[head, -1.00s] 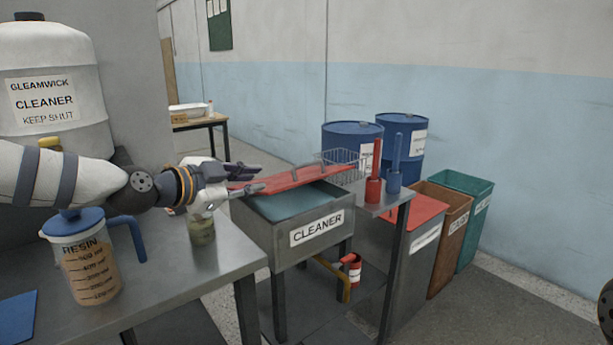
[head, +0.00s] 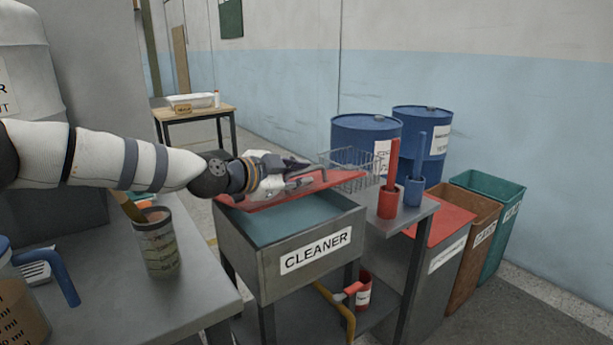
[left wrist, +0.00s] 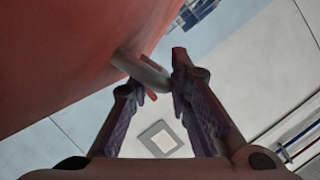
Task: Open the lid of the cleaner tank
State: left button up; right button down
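The grey cleaner tank (head: 252,257), labelled CLEANER, stands in the middle of the head view. Its red lid (head: 335,181) is tilted up and partly open, with the blue-green inside showing below it. My left gripper (head: 305,172) is at the lid in the head view, with its fingers apart. In the left wrist view, the lid (left wrist: 60,60) fills the upper left and its grey handle (left wrist: 145,70) reaches between the spread fingers (left wrist: 160,88). I cannot tell whether either finger touches the handle. My right gripper is not in view.
A wire basket (head: 345,172) and red (head: 388,200) and blue (head: 413,190) upright tools stand right of the tank. Blue drums (head: 365,135) and bins (head: 490,185) are behind. A cup (head: 157,245) and a jug (head: 20,305) stand on the left bench.

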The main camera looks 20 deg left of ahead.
pick_arm(q)
jog(key=shift+w+d+f, duration=0.25)
jog(key=shift+w, duration=0.2)
jog(key=shift+w+d+r, duration=0.1)
jog(key=shift+w+r, duration=0.15)
jog(key=shift+c, duration=0.3)
grip_shut()
jog(key=shift+r, duration=0.15)
